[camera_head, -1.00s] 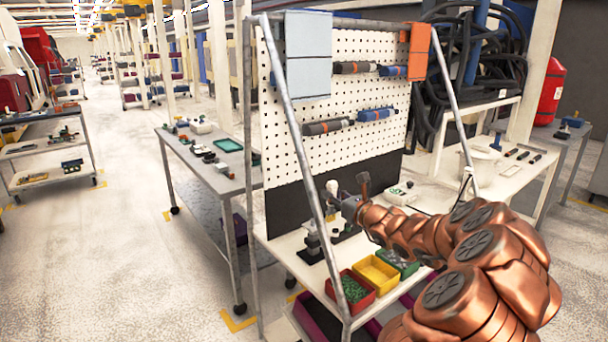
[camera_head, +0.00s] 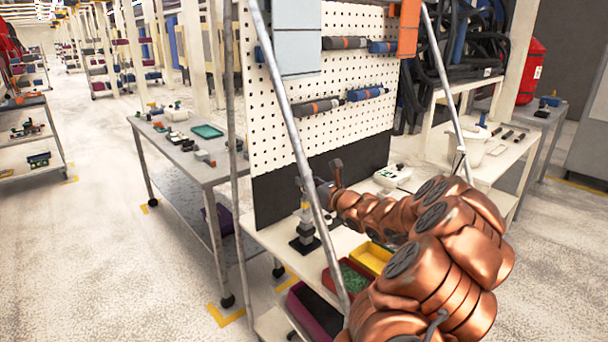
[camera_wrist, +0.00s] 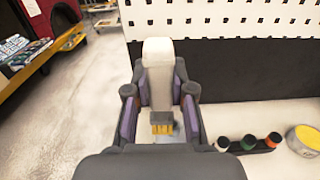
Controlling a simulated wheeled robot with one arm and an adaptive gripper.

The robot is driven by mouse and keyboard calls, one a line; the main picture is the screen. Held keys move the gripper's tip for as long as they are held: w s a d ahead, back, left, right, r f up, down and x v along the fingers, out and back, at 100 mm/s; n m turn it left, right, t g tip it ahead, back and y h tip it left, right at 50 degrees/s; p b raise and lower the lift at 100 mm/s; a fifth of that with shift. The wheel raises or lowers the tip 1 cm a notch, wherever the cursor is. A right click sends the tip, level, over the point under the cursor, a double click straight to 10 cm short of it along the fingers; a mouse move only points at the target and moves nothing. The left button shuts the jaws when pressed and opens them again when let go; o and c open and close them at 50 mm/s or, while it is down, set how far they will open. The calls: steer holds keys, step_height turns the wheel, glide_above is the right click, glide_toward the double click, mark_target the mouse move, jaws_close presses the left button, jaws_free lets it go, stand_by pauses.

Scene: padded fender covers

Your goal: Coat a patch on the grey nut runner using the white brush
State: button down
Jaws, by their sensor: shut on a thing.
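My gripper (camera_wrist: 158,98) is shut on the white brush (camera_wrist: 158,62), with a purple-padded finger on either side of it. The brush has a pale handle, a grey collar and short yellow bristles. In the head view my gripper (camera_head: 322,188) is partly behind the rack's slanted post, above the bench and before the dark lower panel; the brush is not clear there. Two grey tools with orange bands hang on the pegboard, an upper one (camera_head: 345,43) and a lower one (camera_head: 317,107). I cannot tell which is the grey nut runner. My gripper is apart from both.
Blue tools (camera_head: 366,94) hang beside the grey ones. An orange cover (camera_head: 409,28) and a pale blue cover (camera_head: 297,38) drape the rack. A black-based stand (camera_head: 305,245) and coloured bins (camera_head: 372,258) occupy the bench. A side table (camera_head: 190,165) stands left; open floor lies beyond.

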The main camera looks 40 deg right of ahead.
step_height(320, 180, down, 4)
steer(key=shift+r+b, duration=0.25)
steer(key=shift+b, duration=0.6)
steer(key=shift+d+r+p, duration=0.15)
steer(key=shift+d+p, duration=0.35)
steer(key=shift+p, duration=0.1)
steer(key=shift+d+r+p, duration=0.15)
steer(key=shift+d+p, duration=0.35)
steer(key=shift+p, duration=0.1)
steer(key=shift+d+f+p, duration=0.15)
steer(key=shift+d+p, duration=0.25)
steer(key=shift+d, duration=0.1)
steer(key=shift+d+f+p, duration=0.15)
steer(key=shift+d+p, duration=0.25)
steer(key=shift+d, duration=0.1)
steer(key=shift+f, duration=0.15)
steer(key=shift+a+f+b, duration=0.1)
steer(key=shift+a+b, duration=1.95)
steer(key=shift+a, duration=0.1)
steer(key=shift+d+r+p, duration=0.1)
steer(key=shift+r+p, duration=2.5)
steer(key=shift+r, duration=1.55)
steer(key=shift+r+p, duration=0.25)
steer(key=shift+p, duration=0.4)
steer(key=shift+f+p, duration=0.15)
steer(key=shift+p, duration=0.3)
